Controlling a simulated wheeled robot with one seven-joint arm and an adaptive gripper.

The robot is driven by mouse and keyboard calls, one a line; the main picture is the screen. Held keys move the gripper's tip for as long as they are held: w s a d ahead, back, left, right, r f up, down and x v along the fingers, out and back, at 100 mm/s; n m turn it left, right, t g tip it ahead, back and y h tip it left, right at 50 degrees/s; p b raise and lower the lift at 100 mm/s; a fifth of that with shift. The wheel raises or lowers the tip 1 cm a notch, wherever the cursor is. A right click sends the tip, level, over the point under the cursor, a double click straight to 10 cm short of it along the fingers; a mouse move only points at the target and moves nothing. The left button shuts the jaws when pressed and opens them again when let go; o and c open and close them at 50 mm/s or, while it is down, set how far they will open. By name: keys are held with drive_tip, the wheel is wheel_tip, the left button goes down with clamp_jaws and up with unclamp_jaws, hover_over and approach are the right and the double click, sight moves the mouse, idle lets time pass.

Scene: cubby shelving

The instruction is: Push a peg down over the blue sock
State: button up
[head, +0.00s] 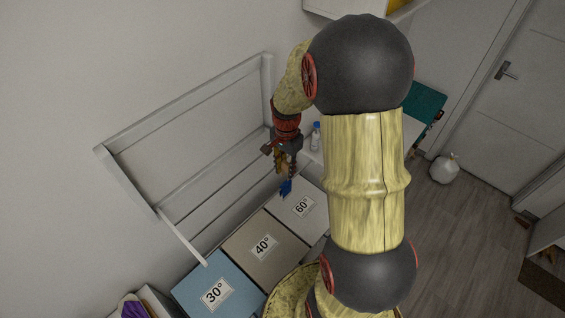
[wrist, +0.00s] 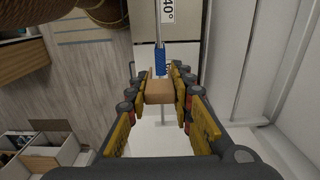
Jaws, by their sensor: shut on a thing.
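The blue sock (head: 286,187) hangs below my gripper (head: 283,168) in the head view, above the bins. In the wrist view the blue sock (wrist: 161,58) is just beyond the fingertips, in line with a thin pale rod (wrist: 160,25). My gripper (wrist: 160,80) is shut on a tan wooden peg (wrist: 159,92), held between its yellow-padded fingers. The peg is close to the sock. I cannot tell whether the peg touches or straddles it.
A pale wall drying rack (head: 185,110) stands left of my gripper. Bins marked 30° (head: 205,272), 40° (head: 243,240) and 60° (head: 318,215) stand below. A small bottle (head: 316,137) is right of my gripper. A white bag (head: 444,168) lies on the floor.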

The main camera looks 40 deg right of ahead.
sight(286, 183)
drive_tip(key=shift+w, duration=0.15)
drive_tip(key=shift+f, duration=0.1)
drive_tip(key=shift+f+b, duration=0.15)
drive_tip(key=shift+b, duration=0.15)
drive_tip(key=shift+f+b, duration=2.35)
drive_tip(key=shift+f, duration=1.15)
drive_tip(key=o, duration=0.8)
drive_tip(key=shift+r, duration=0.1)
